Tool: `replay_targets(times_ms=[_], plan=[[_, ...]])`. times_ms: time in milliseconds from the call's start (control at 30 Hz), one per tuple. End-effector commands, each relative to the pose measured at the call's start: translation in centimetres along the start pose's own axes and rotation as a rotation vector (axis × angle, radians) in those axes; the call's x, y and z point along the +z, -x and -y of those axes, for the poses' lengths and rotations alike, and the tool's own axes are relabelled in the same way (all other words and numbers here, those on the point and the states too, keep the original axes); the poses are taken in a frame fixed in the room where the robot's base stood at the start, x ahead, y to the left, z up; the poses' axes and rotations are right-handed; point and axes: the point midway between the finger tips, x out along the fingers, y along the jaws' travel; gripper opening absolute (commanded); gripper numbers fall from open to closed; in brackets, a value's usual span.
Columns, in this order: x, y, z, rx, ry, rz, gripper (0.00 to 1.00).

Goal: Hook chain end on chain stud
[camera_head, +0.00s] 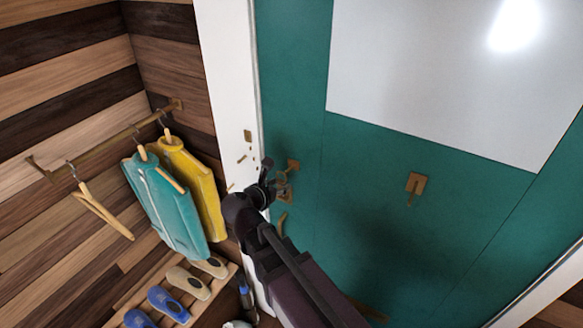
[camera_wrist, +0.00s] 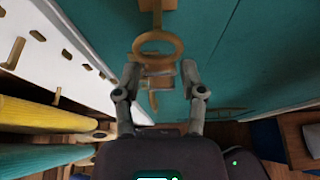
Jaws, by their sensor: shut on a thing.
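In the wrist view a brass ring (camera_wrist: 157,37), which looks like the chain end, sits between my fingertips. A brass stem runs from it to a plate on the teal door. My gripper (camera_wrist: 160,68) is shut on the ring, with one finger at each side; more brass shows just behind it. In the head view my gripper (camera_head: 266,180) is at the door's left edge, beside a brass plate (camera_head: 293,166), and hides most of the ring. Several small brass pieces (camera_head: 247,135) sit on the white frame to its left; I cannot tell which is the chain stud.
The teal door (camera_head: 360,240) carries a white panel (camera_head: 440,70) and a brass hook (camera_head: 417,183). Left of the frame, a teal garment (camera_head: 165,210) and a yellow garment (camera_head: 195,185) hang on a rail, close to my arm. Slippers (camera_head: 168,303) rest on a slatted rack below.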

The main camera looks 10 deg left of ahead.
Motion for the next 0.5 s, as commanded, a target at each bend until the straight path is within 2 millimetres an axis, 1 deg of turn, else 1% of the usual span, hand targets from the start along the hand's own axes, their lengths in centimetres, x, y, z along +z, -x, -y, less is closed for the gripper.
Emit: replay_targets(times_ms=[500], plan=[[0.5, -1.6, 0.0, 0.000, 0.001, 0.000, 0.06]])
